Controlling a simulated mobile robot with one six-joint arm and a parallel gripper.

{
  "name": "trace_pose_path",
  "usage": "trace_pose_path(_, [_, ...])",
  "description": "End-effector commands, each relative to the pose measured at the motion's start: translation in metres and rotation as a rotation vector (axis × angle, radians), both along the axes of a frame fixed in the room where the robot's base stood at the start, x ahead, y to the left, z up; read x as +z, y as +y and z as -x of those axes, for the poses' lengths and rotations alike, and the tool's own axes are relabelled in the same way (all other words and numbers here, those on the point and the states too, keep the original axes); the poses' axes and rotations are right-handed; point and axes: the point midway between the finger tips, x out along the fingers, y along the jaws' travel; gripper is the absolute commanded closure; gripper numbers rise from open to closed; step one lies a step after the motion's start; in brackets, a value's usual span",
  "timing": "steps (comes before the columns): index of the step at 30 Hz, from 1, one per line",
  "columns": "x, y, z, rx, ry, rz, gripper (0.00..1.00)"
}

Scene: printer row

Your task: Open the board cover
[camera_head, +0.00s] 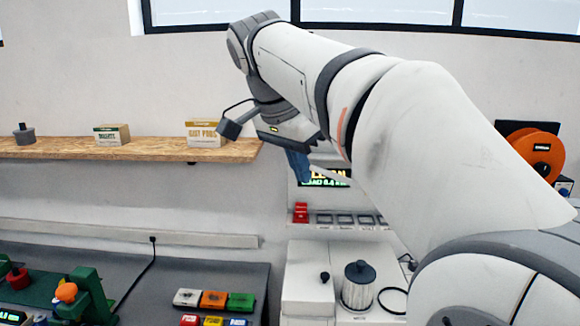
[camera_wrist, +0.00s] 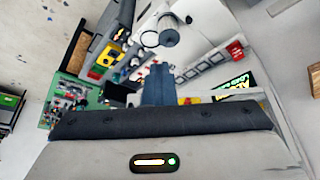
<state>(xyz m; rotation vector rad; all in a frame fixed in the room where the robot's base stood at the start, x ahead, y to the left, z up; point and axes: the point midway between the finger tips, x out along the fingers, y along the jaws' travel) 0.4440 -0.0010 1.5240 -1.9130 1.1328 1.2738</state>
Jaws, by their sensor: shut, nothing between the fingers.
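A white board on the wall (camera_head: 318,203) carries a dark display (camera_head: 325,178) with lit yellow and green text. Below the display is a row with a red block (camera_head: 300,212) and several grey switch-like pieces (camera_head: 345,219). I cannot make out a separate cover or say whether it is open; my arm hides part of the board. My gripper (camera_head: 301,172) has blue fingers pointing down in front of the board's upper left. In the wrist view the fingers (camera_wrist: 158,84) are together and empty, with the red block (camera_wrist: 235,50) beyond them to the right.
A white machine (camera_head: 307,280) with a dark knob and a ribbed grey cylinder (camera_head: 358,285) stands below the board. A wooden shelf (camera_head: 130,150) with boxes is at left. Small coloured boxes (camera_head: 213,299) lie on a dark bench. An orange spool (camera_head: 540,150) is at right.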

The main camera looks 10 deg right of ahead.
Motion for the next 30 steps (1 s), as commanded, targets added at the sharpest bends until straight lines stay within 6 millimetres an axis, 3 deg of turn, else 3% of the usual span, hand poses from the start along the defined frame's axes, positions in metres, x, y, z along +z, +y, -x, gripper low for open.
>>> trace_pose_path(21, [0.0003,-0.0008,0.0,-0.002,-0.001,0.0,1.0])
trace_pose_path(30, [0.0002,-0.0008,0.0,-0.001,0.0,0.0,0.81])
